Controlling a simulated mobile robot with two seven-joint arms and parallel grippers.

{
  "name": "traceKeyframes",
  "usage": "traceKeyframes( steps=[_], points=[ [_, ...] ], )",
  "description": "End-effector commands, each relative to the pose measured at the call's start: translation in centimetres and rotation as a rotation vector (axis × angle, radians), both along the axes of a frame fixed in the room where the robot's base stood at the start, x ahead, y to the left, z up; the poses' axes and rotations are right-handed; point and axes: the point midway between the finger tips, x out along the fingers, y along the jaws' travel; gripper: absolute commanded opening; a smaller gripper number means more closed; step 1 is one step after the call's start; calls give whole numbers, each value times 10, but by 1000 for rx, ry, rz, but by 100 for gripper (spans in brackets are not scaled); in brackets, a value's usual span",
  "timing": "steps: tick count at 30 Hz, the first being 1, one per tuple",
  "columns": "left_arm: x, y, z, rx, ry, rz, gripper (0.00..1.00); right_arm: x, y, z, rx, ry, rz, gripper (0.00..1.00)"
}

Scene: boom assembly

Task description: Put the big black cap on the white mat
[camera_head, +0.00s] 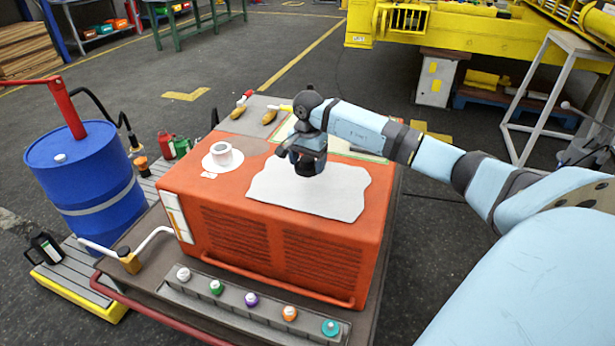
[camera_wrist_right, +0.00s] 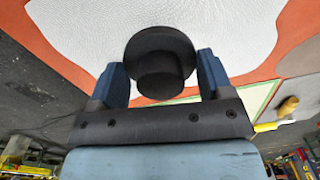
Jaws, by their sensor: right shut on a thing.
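The white mat (camera_head: 328,203) lies flat on top of the orange cabinet. My right gripper (camera_head: 308,164) is over the mat's back part, pointing down. In the right wrist view, the big black cap (camera_wrist_right: 161,62), a round piece with a wide rim and a narrower stub, sits between the two blue fingers of my right gripper (camera_wrist_right: 160,78), which is shut on it. The white mat (camera_wrist_right: 85,22) fills the area behind the cap there. I cannot tell whether the cap touches the mat. My left gripper is not in view.
A white cup (camera_head: 222,154) stands on a round white piece left of the mat. Tools with yellow handles (camera_head: 271,116) lie at the cabinet's back. A row of coloured knobs (camera_head: 252,299) runs along the front. A blue barrel (camera_head: 88,178) stands at left. The mat's front part is bare.

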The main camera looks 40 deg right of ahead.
Motion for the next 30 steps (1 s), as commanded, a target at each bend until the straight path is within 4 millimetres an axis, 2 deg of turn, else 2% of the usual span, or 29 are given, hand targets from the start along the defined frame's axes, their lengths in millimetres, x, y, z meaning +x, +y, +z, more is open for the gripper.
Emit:
traceKeyframes(
  steps=[5,13,23,24,27,30],
  points=[
    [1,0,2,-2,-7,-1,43,0,0,-11,-1,-1,0,46],
    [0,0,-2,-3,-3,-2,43,0,0,-48,1,0,0,46],
    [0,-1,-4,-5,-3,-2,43,0,0,-51,-1,-1,1,46],
    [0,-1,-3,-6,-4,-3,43,0,0,-52,-1,0,1,75],
    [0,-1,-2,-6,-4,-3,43,0,0,-51,-1,0,0,98],
    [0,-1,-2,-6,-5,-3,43,0,0,-51,-1,0,0,99]
  ],
)
